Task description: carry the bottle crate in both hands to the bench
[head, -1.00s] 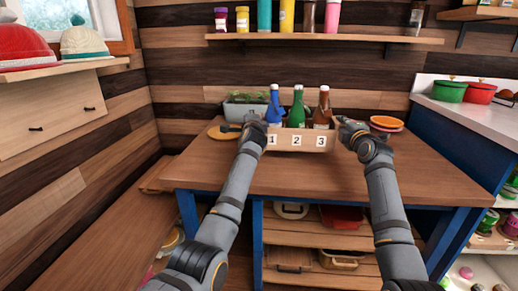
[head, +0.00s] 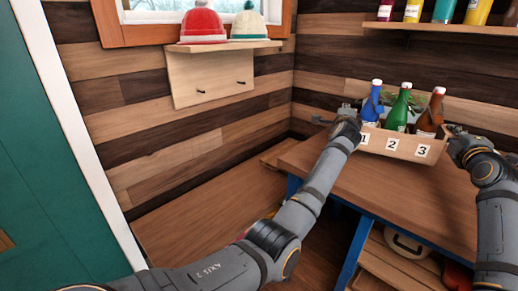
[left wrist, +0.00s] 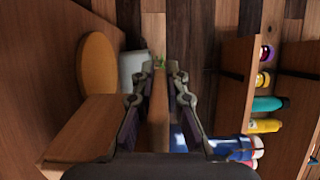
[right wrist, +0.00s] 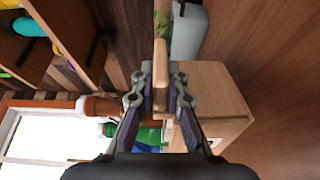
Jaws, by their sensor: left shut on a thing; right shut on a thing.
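The pale wooden bottle crate (head: 407,148) carries number labels 1, 2 and 3. In it stand a blue bottle (head: 372,104), a green bottle (head: 399,108) and a brown bottle (head: 432,114), all upright. My left gripper (head: 347,118) is shut on the crate's left end; the crate also shows in the left wrist view (left wrist: 85,130). My right gripper (head: 457,137) is shut on its right end; the crate also shows in the right wrist view (right wrist: 215,90). The crate is over the blue-legged table (head: 400,200); I cannot tell whether it touches. A low wooden bench-like surface (head: 210,215) runs along the left wall.
A planter with green leaves (head: 421,98) is behind the crate. A round board (left wrist: 98,65) lies on the table. A wall shelf (head: 225,48) holds a red hat (head: 202,25) and a pale hat (head: 248,24). A teal door (head: 50,150) is at left. The low surface looks clear.

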